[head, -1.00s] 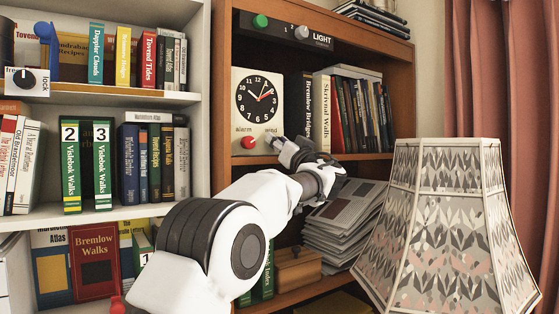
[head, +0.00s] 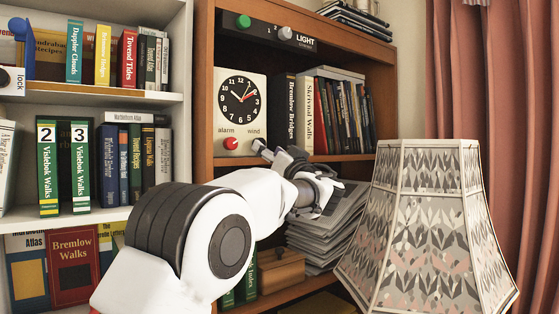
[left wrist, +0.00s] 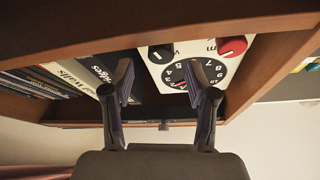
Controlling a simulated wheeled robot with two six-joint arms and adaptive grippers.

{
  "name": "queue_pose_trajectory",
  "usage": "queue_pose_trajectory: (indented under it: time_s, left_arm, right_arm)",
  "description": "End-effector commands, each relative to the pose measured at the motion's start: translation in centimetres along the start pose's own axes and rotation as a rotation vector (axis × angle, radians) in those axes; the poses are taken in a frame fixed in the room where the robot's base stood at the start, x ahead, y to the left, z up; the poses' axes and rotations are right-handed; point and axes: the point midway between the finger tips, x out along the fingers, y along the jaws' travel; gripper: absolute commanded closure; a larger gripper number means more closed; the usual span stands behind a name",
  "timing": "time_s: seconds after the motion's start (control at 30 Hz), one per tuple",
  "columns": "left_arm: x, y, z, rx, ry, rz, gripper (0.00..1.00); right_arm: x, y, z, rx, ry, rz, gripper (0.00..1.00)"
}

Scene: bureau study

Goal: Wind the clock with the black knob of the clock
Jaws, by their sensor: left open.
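The white clock (head: 218,105) stands on the brown bookcase's middle shelf, with a black dial, a red hand and the labels "alarm" and "wind". Its red knob (head: 231,143) is under "alarm". The black knob under "wind" is hidden or nearly so behind my left fingertips in the head view. In the left wrist view the clock (left wrist: 206,48) appears upside down, with the black knob (left wrist: 161,52) between the fingers and the red knob (left wrist: 232,46) to the right. My left gripper (head: 273,153) is open and empty, in front of the clock's lower right; contact is not visible.
Upright books (head: 308,115) stand right of the clock. Below are stacked papers (head: 330,235) and a wooden box (head: 279,267). A patterned lampshade (head: 425,230) fills the right foreground. A panel (head: 268,30) with a green button and a LIGHT knob is above the clock.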

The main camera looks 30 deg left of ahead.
Motion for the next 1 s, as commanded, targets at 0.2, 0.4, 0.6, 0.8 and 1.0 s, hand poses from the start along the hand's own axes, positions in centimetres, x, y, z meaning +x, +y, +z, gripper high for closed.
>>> queue_pose_trajectory:
  time_s: [0.2,0.4,0.6,0.8,1.0]
  left_arm:
    - [-5.3,0.0,0.0,0.002,0.001,0.002,0.42]
    - [-6.9,-0.1,0.1,0.001,-0.001,-0.002,0.42]
    - [-6.9,0.0,0.1,0.0,-0.001,-0.001,0.42]
    - [-6.9,0.0,0.1,0.001,-0.001,-0.001,0.42]
    - [-7.4,3.2,4.7,0.065,-0.036,0.031,0.42]
  right_arm:
    - [0.0,0.0,0.0,0.0,0.0,0.0,0.6]
    - [0.0,0.0,0.0,0.0,0.0,0.0,0.6]
    - [0.0,0.0,0.0,0.0,0.0,0.0,0.6]
    - [0.0,0.0,0.0,0.0,0.0,0.0,0.6]
    - [0.0,0.0,0.0,0.0,0.0,0.0,0.6]
